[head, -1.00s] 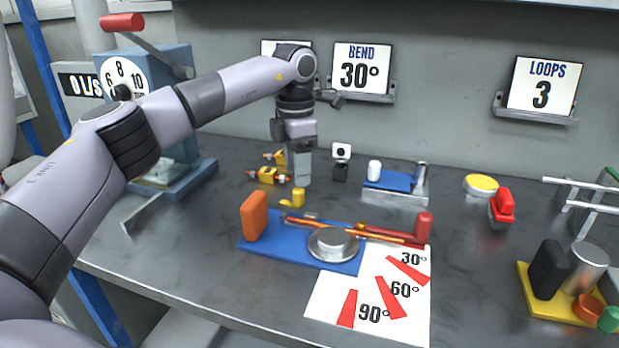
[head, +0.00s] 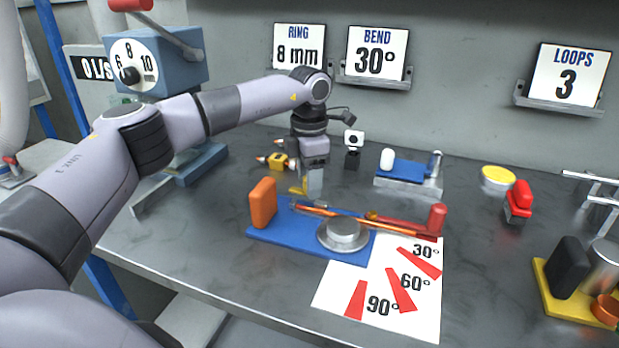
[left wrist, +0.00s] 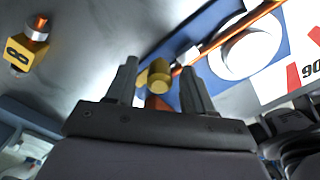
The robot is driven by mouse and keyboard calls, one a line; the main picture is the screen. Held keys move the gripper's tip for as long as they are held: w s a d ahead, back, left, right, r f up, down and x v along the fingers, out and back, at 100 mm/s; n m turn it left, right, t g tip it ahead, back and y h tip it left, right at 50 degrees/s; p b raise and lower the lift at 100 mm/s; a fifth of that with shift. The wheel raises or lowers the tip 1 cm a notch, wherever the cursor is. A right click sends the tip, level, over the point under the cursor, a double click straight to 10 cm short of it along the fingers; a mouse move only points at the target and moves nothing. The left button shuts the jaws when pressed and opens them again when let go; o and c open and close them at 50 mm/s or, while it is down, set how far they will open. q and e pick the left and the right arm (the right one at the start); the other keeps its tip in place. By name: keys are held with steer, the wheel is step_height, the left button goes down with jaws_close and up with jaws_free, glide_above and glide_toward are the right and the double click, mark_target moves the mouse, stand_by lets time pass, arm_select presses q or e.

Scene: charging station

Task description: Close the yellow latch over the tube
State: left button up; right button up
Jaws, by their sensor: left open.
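The yellow latch (head: 296,190) is at the back left edge of the blue bending plate (head: 282,240), mostly hidden behind my left gripper (head: 313,192) in the head view. In the left wrist view its yellow round end (left wrist: 158,76) shows between the two open fingers of the left gripper (left wrist: 155,75); whether they touch it I cannot tell. The latch's exact angle over the tube is hidden. My right gripper is not in view.
An orange block (head: 262,203) stands on the plate's left end and a red handle (head: 437,219) lies at its right. A yellow ring block (head: 280,161) and a small black-and-white device (head: 353,148) stand behind. An angle sheet (head: 345,285) lies in front.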

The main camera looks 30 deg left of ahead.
arm_select(q)
jaws_close()
